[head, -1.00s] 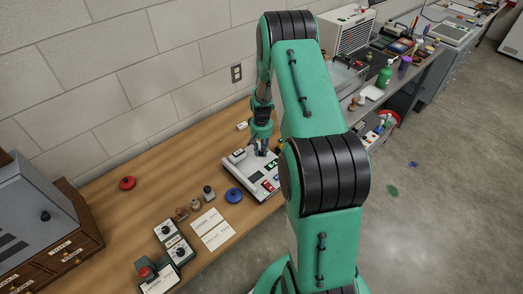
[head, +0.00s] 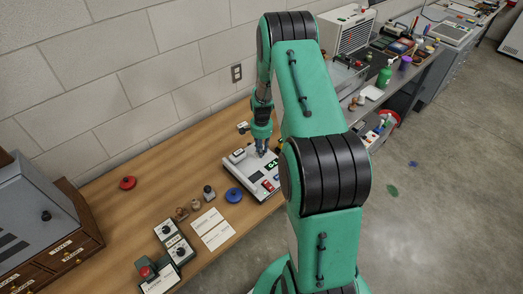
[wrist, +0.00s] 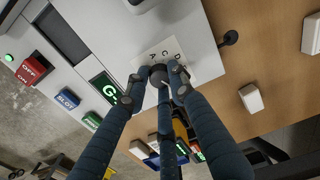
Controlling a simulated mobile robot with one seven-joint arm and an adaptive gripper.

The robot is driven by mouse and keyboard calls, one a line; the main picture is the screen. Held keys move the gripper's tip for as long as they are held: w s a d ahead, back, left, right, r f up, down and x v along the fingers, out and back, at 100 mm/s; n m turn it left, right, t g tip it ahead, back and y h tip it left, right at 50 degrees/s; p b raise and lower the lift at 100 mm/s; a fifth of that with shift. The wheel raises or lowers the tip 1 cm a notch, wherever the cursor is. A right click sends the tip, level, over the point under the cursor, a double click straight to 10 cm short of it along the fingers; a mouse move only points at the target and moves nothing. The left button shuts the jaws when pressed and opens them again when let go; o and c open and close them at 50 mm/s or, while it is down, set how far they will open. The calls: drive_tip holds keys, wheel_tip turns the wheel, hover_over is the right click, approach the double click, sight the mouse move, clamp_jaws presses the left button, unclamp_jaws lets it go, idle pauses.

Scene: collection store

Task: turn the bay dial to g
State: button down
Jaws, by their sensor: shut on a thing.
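The bay dial (wrist: 158,72) is a dark round knob on a pale lettered plate (wrist: 178,58) of a white panel box. Letters such as A, C and D show around it; others are hidden by my fingers, and I cannot make out its pointer. My gripper (wrist: 157,80) is shut on the dial, its blue fingers around the knob. In the head view my gripper (head: 262,152) reaches down onto the box (head: 240,178). A dark display (wrist: 104,88) beside the dial shows a green G and a further mark.
Red (wrist: 33,69), blue (wrist: 67,99) and green (wrist: 92,121) buttons sit near the display. A blue round knob (head: 234,195), papers (head: 212,229) and dial boxes lie on the wooden bench to the left. A white block (wrist: 251,98) lies beside the box.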

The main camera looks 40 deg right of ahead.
drive_tip(key=shift+r+m, duration=0.1)
drive_tip(key=shift+m, duration=1)
drive_tip(key=c, duration=1.5)
unclamp_jaws()
drive_tip(key=shift+r, duration=5.95)
